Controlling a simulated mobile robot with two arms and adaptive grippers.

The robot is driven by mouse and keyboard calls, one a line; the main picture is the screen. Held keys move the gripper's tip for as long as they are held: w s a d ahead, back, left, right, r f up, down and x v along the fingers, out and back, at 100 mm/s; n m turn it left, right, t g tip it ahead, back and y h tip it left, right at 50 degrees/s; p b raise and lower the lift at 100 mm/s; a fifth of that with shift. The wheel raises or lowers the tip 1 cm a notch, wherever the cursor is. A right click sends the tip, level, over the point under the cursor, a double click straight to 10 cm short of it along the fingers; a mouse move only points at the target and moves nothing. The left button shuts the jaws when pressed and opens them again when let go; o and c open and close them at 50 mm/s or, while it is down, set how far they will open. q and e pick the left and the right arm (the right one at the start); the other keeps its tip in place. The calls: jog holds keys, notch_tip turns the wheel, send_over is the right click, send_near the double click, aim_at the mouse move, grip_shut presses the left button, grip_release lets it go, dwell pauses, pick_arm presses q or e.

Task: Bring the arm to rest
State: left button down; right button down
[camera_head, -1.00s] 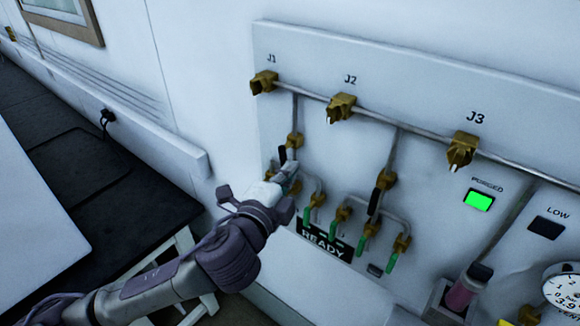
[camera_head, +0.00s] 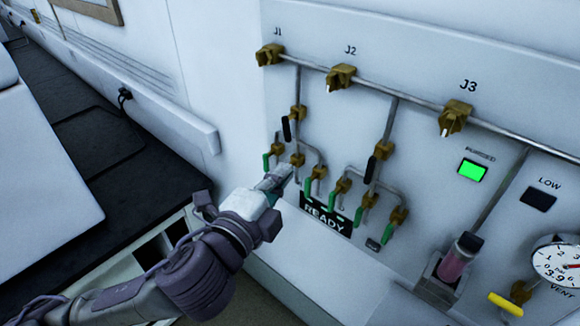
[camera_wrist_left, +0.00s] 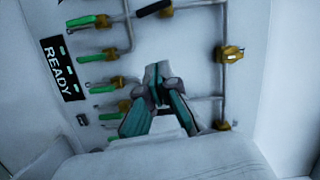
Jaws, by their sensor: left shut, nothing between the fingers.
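My left gripper (camera_head: 279,176) is shut and empty in the head view, in front of the lower left part of the valve panel (camera_head: 420,110). It covers part of the green-handled valves under J1. In the left wrist view my left gripper (camera_wrist_left: 158,88) shows its teal fingers with tips together, pointing at the panel pipes. I cannot tell from the views whether it touches anything. My left arm (camera_head: 190,270) comes in from the lower left. My right gripper is not in view.
The panel carries brass valves J1 (camera_head: 270,54), J2 (camera_head: 341,77) and J3 (camera_head: 455,118), black-handled valves (camera_head: 371,168), a READY sign (camera_head: 325,214), a lit green lamp (camera_head: 471,170) and a gauge (camera_head: 556,263). A white surface (camera_head: 45,170) stands at left.

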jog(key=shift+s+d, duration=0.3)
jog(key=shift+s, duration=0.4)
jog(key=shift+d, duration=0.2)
